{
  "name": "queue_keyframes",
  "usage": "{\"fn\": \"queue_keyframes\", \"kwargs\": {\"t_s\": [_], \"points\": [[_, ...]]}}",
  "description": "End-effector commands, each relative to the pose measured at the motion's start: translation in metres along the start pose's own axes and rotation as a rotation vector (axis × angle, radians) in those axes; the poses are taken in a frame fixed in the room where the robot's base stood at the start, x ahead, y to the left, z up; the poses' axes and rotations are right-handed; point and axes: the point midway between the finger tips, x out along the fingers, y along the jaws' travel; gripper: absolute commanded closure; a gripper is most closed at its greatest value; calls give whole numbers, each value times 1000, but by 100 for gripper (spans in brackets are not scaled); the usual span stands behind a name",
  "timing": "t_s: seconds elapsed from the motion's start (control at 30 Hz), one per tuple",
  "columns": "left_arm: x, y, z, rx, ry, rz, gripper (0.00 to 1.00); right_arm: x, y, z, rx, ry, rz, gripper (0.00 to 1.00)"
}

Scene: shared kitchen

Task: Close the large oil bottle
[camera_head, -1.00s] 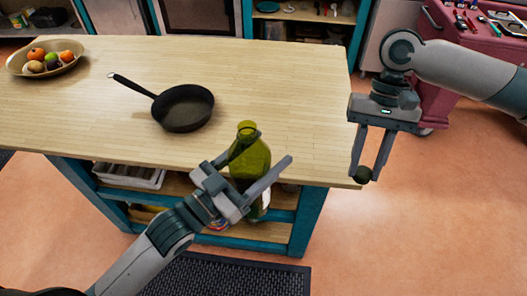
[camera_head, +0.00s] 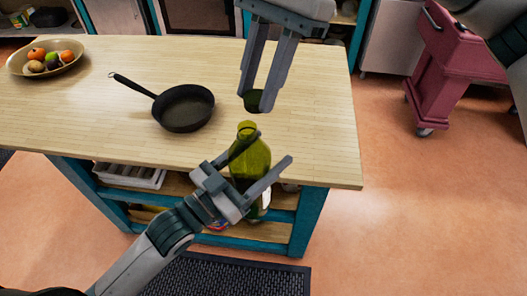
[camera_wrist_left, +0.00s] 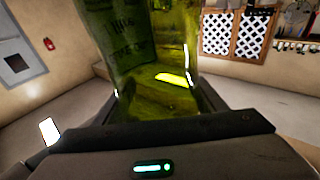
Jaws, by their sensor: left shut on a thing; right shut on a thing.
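The large oil bottle (camera_head: 252,163) is green and see-through and stands upright in my left gripper (camera_head: 262,178), which is shut on its body. Its open neck (camera_head: 246,128) points up. The left wrist view shows the bottle's side (camera_wrist_left: 150,60) close up between the fingers. My right gripper (camera_head: 259,97) is shut on a small dark green cap (camera_head: 254,101). The cap is above the bottle's neck and slightly to its right, with a visible gap between them. In the head view the bottle's lower part is partly hidden by my left gripper.
A wooden-topped kitchen island (camera_head: 90,105) lies behind and below the grippers. A black frying pan (camera_head: 184,107) and a fruit bowl (camera_head: 44,62) stand on it. A red tool cart (camera_head: 447,70) is at the right. The tabletop right of the pan is clear.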

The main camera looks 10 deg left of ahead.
Motion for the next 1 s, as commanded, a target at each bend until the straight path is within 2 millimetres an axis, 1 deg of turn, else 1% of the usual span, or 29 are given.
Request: {"fn": "queue_keyframes", "kwargs": {"t_s": [0.03,0.1,0.27,0.67,0.87,1.0], "points": [[0,0,0,0,1,0,76,-3,-2,7,8,1,-5,94],[0,0,0,0,1,0,76,-5,-5,14,20,1,-10,94],[0,0,0,0,1,0,76,-7,-6,20,34,0,-14,94],[0,0,0,0,1,0,76,-6,-6,20,34,0,-14,94],[0,0,0,0,1,0,76,4,-6,16,34,0,-12,94],[0,0,0,0,1,0,76,14,-6,11,35,-1,-13,94]]}}
